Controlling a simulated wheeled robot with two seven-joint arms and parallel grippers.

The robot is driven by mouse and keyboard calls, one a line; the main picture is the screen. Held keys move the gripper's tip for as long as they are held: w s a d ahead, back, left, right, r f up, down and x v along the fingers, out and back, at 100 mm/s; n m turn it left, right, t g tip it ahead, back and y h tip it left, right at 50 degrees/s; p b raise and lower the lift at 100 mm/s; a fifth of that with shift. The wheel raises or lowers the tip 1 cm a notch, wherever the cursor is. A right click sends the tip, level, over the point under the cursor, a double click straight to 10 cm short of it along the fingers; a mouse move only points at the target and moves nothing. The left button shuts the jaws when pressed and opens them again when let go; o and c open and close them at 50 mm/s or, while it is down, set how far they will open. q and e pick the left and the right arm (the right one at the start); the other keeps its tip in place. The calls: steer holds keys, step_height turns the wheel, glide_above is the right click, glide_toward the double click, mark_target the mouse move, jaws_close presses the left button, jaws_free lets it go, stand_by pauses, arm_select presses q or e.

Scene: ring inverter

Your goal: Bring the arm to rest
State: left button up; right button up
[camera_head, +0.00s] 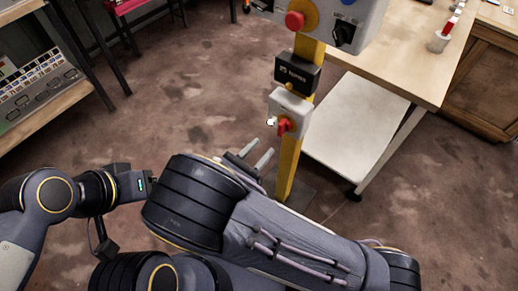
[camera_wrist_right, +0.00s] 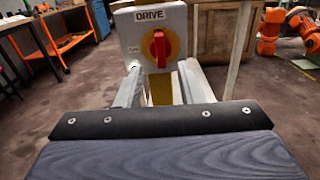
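The task's arm is my right arm (camera_head: 300,225), which reaches across the lower part of the head view. Its gripper (camera_head: 262,153) is open and empty, just left of the yellow post. In the right wrist view its two grey fingers (camera_wrist_right: 158,86) stand apart. Beyond them is a grey DRIVE box (camera_head: 290,104) with a red knob (camera_wrist_right: 157,48) on a yellow disc, the handle upright. I see no contact between fingers and knob. My left arm (camera_head: 60,200) comes in from the left. Its fingers are not visible, and the right arm covers the space past its wrist.
The yellow post (camera_head: 288,165) carries a black labelled box (camera_head: 297,74) and a grey panel with a red button (camera_head: 294,21). A wooden table (camera_head: 400,55) with a white lower shelf (camera_head: 355,125) stands to the right. A rack (camera_head: 40,85) is at left. The floor between is clear.

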stand_by(0.3)
steer(key=s+d+r+m+g+y, duration=0.3)
steer(key=s+d+m+g+y, duration=0.15)
steer(key=d+m+g, duration=0.45)
steer(key=s+d+r+m+g+y, duration=0.35)
steer(key=s+d+m+g, duration=0.25)
steer(key=d+m, duration=0.45)
steer(key=s+r+m+t+y+p, duration=0.2)
steer(key=r+m+p, duration=0.3)
steer(key=r, duration=0.4)
steer(key=s+d+r+m+t+y+p, duration=0.1)
steer(key=s+r+m+t+y+p, duration=0.2)
steer(key=r+p, duration=0.4)
step_height(320, 180, up, 2)
steer(key=shift+s+d+m+t+y, duration=0.15)
steer(key=shift+d+m+t+y, duration=0.15)
steer(key=shift+m+t+y, duration=0.7)
steer(key=shift+m+g, duration=0.25)
steer(key=shift+g, duration=0.15)
